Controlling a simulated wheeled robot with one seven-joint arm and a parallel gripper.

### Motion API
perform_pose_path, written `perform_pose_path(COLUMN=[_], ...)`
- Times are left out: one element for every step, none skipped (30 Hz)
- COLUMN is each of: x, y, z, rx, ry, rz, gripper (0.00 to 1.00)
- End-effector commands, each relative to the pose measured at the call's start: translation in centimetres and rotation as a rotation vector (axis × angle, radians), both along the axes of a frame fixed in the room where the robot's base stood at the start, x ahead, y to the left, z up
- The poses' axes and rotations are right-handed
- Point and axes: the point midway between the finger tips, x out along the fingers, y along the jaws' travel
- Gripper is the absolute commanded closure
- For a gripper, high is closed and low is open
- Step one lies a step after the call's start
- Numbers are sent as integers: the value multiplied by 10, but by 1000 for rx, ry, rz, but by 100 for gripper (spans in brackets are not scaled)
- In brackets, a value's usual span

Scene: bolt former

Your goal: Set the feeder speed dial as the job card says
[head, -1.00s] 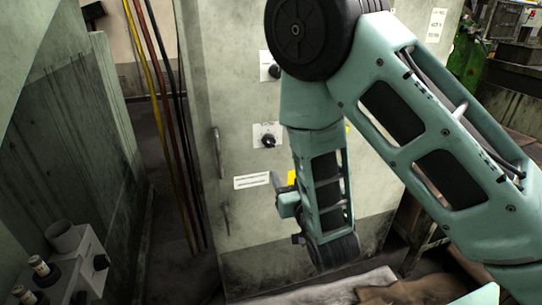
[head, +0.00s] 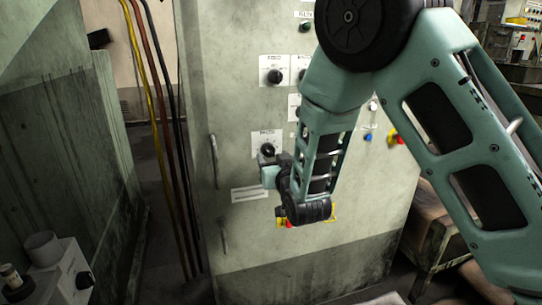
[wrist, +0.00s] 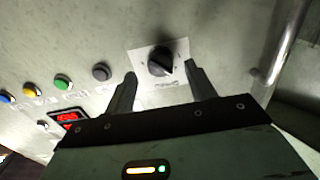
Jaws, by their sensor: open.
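A black dial on a white plate (wrist: 160,62) sits on the grey cabinet face, between the two fingers of my gripper (wrist: 160,72) in the wrist view. The fingers are open, one on each side of the dial. Whether they touch it I cannot tell. In the head view this seems to be the lower dial (head: 267,150), with my gripper (head: 268,168) just below it. Another dial (head: 275,76) on a white plate is higher up, with more dials to its right. The labels are too small to read surely. I cannot make out a job card.
The cabinet (head: 240,110) has a vertical handle (head: 214,160) at its left edge. The wrist view shows a row of coloured buttons (wrist: 62,82) and a red display (wrist: 67,117) left of the dial. Hanging cables (head: 160,120) run left of the cabinet.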

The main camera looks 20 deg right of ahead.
Motion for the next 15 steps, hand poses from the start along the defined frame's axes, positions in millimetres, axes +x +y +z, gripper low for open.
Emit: perform_pose_path(x=[8,12,17,20,22,25,27,28,30,30,31,31,31,31,31], y=[0,0,0,0,0,0,0,0,0,0,0,0,0,0,0], z=[0,0,0,0,0,0,0,0,-1,-1,-1,-1,-1,-1,-1], rx=[0,0,0,0,0,1,1,0,0,0,0,0,0,0,0], ry=[0,0,-1,0,1,0,0,0,1,1,1,1,1,1,1], rz=[-1,-1,-1,-1,-1,-1,-1,0,0,0,0,0,0,0,0], gripper=[45,45,45,45,45,45,45,45,45,45,45,45,45,45,45])
